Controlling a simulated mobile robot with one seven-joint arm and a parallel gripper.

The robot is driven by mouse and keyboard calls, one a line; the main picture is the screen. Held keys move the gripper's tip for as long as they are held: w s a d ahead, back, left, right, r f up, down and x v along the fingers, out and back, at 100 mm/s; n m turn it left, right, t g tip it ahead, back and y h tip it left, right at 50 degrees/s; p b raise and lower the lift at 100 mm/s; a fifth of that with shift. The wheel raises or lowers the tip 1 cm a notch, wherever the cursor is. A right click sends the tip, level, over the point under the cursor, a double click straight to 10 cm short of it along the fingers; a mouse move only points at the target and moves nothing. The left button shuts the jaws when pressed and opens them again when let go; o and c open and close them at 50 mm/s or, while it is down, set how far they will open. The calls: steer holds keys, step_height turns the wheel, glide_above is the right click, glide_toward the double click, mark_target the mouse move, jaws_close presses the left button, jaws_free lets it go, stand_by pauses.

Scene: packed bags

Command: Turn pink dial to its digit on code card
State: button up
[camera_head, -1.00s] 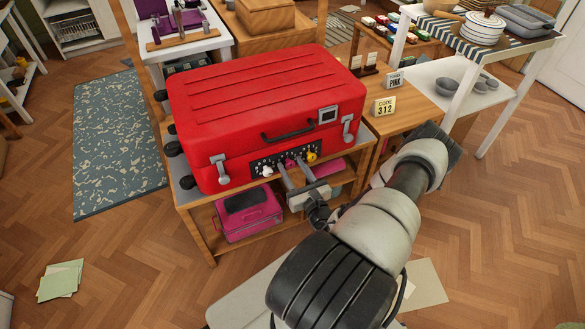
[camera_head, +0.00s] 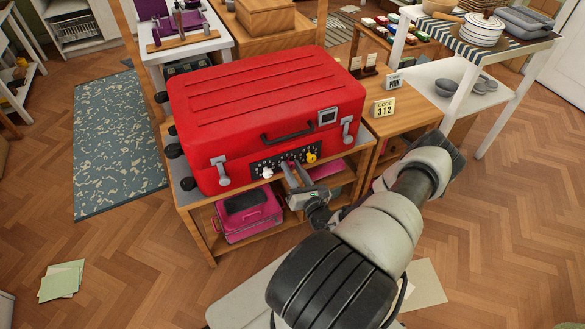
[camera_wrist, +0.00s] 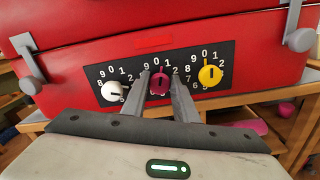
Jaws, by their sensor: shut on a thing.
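The red suitcase (camera_head: 262,105) lies on a wooden table with a black dial panel on its front. The pink dial (camera_wrist: 160,84) is in the middle of the panel in the wrist view, between the white dial (camera_wrist: 115,91) and the yellow dial (camera_wrist: 210,75). My gripper (camera_head: 293,167) is shut on the pink dial, one finger on each side; the fingers hide part of its digit ring. I cannot tell which digit the pink dial points at. The code card (camera_head: 384,108) reads 312.
A pink case (camera_head: 246,213) lies on the shelf under the suitcase. Silver latches (camera_wrist: 299,38) flank the panel. A white table (camera_head: 478,88) with dishes stands at the right. The floor at the left front is clear except for papers (camera_head: 61,281).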

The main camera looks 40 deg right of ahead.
steer(key=shift+m, duration=1.6)
steer(key=o, duration=1)
steer(key=shift+s, duration=0.15)
steer(key=p+v, duration=0.2)
steer(key=v, duration=1.5)
steer(key=shift+a, duration=0.15)
